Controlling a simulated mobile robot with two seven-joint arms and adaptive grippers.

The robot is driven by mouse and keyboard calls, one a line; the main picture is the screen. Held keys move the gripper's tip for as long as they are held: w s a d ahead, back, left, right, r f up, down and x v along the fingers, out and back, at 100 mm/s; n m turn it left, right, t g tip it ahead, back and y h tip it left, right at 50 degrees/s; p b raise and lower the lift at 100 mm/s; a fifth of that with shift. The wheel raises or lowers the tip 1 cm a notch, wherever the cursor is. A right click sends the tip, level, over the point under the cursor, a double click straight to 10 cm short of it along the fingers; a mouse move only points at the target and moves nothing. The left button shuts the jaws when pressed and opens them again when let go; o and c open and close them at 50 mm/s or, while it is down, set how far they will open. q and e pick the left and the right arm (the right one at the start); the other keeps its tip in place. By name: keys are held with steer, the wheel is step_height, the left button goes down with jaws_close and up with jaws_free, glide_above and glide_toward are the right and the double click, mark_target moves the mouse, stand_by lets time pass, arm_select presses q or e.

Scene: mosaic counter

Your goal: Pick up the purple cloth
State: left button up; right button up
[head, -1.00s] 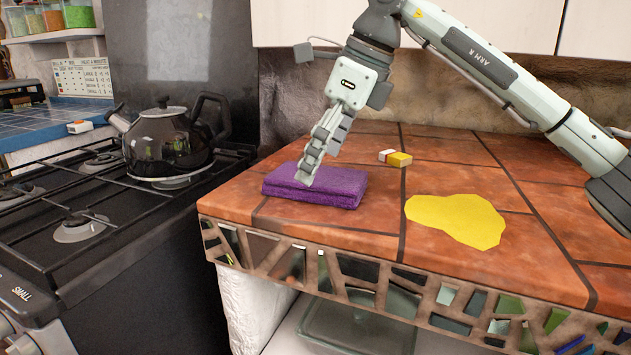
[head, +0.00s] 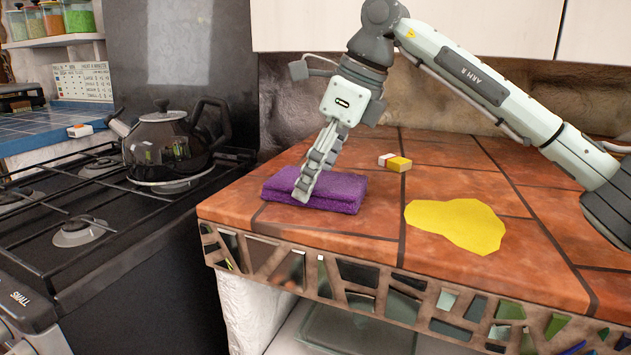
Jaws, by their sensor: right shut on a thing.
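The purple cloth (head: 338,190) is folded into a flat pad and lies on the tiled counter (head: 380,233) near its left end. My right gripper (head: 302,196) comes down from above, with its fingertips at the front of the cloth, left of its middle. It is shut on the cloth, which still rests on the tiles. The fingers line up in this view, so the gap between them is hidden. My left gripper is not in the picture.
A yellow spill (head: 455,223) lies on the counter right of the cloth. A small yellow and white block (head: 395,162) lies behind it. A black stove with a dark kettle (head: 165,145) stands at left. The counter's front edge is close to the cloth.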

mark_target(298, 177)
steer(key=shift+r, duration=0.15)
steer(key=shift+r, duration=0.3)
steer(key=r, duration=0.3)
steer(key=shift+s+a+r, duration=0.1)
steer(key=shift+a+r, duration=0.25)
steer(key=shift+r, duration=0.05)
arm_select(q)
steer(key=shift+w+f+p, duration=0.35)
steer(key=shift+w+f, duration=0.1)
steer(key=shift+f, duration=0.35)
arm_select(e)
steer(key=s+a+r, duration=0.2)
steer(key=a+r, duration=0.4)
steer(key=a, duration=0.4)
steer(key=shift+s+a+r, duration=0.15)
steer(key=shift+s+a, duration=0.15)
steer(key=shift+s, duration=0.1)
steer(key=o, duration=0.6)
steer(key=shift+c, duration=0.2)
steer(key=c, duration=0.4)
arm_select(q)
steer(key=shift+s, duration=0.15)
